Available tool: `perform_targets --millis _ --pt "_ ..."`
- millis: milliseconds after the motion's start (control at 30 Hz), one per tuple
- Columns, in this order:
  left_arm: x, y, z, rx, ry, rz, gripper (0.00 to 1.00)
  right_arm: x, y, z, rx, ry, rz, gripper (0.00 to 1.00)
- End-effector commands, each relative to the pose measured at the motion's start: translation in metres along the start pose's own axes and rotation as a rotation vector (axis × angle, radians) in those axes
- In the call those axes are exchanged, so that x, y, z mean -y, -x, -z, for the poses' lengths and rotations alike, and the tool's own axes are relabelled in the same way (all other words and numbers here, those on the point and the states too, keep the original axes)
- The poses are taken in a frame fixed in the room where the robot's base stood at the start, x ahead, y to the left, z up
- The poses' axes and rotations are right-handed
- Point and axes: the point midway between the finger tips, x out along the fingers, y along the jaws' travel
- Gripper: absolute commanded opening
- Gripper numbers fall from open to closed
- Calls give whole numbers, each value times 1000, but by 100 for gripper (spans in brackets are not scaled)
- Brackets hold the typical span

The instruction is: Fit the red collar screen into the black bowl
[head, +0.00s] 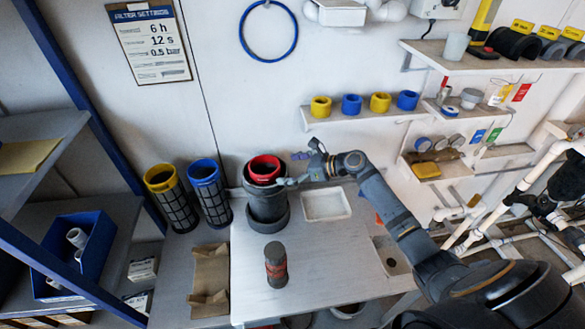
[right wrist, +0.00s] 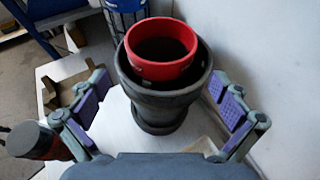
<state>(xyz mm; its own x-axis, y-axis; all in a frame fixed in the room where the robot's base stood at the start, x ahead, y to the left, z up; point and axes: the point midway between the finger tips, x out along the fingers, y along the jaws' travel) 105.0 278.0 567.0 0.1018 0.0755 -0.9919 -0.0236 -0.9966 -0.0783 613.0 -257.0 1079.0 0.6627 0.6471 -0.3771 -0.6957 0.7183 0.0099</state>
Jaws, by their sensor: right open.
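The red collar screen (head: 263,180) sits upright in the mouth of the black bowl (head: 267,207), with its red rim standing above the bowl's rim. In the right wrist view, the red collar (right wrist: 160,71) is inside the bowl (right wrist: 165,99), with a dark gap visible at its right side. How deep its lower part sits is hidden. My right gripper (head: 301,166) is open beside the bowl. In the right wrist view, its fingers (right wrist: 158,82) are spread wide on either side of the bowl, apart from the collar. My left gripper is not in view.
A yellow-collared screen (head: 172,202) and a blue-collared screen (head: 210,196) stand left of the bowl. A dark cylinder with a red band (head: 276,266) stands in front. A white tray (head: 327,218) lies right of the bowl. A shelf with yellow and blue rings (head: 365,116) hangs behind.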

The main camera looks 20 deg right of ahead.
Motion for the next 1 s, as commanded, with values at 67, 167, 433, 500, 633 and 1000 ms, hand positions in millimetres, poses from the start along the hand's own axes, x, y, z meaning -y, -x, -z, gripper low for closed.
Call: perform_targets --millis 67,167,433,500,633,1000 --pt "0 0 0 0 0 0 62 1 13 1 -3 1 3 100" --pt "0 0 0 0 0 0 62 0 21 0 -1 0 1 100" --pt "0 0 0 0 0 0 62 0 24 -1 2 0 0 100" --pt "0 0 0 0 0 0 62 0 24 -1 2 0 0 100" --pt "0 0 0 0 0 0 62 0 24 -1 2 0 1 100" --pt "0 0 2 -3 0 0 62 0 24 -1 2 0 1 100"
